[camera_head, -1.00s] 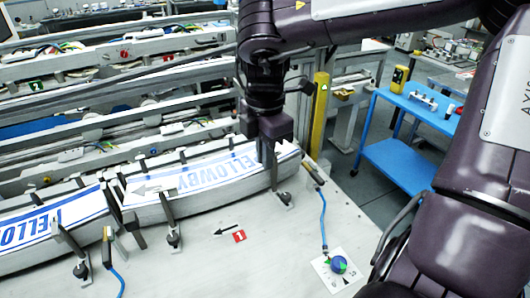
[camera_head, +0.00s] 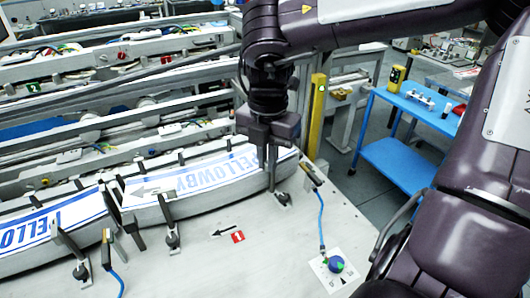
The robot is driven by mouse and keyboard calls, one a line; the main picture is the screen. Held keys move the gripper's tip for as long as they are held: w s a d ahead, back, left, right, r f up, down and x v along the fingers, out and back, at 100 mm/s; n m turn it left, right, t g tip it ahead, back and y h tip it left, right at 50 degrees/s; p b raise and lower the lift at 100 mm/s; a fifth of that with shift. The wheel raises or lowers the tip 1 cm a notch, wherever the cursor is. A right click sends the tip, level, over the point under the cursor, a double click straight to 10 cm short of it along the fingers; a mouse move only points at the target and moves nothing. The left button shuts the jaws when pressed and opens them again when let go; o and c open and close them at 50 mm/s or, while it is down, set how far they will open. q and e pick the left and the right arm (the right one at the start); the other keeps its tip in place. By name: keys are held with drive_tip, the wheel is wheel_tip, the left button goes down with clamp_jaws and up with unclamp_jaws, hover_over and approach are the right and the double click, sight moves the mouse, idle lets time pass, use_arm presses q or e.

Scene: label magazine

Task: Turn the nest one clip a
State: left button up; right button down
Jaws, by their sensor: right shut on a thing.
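A curved stack of white and blue labels printed PELLOWBY (camera_head: 212,174) lies on the pale table, held between dark upright posts. My right gripper (camera_head: 267,160) points down at the right end of this stack. It is shut, apparently on the dark clip post (camera_head: 270,180) there; the exact contact is hidden behind the fingers. The clip's foot (camera_head: 283,198) rests on the table. My left gripper is out of view.
A blue knob (camera_head: 336,264) sits on a white dial plate, joined by a blue cable (camera_head: 321,218). A yellow post (camera_head: 317,115) and blue cart (camera_head: 400,160) stand beyond.

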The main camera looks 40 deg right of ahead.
drive_tip(key=n, duration=0.4)
drive_tip(key=s+d+n+p, duration=0.1)
drive_tip(key=n, duration=0.3)
drive_tip(key=n+p, duration=0.1)
drive_tip(key=n, duration=0.2)
drive_tip(key=shift+s+d+n, duration=0.35)
drive_tip(key=shift+d+n, duration=0.05)
idle(0.3)
drive_tip(key=c, duration=1.5)
unclamp_jaws()
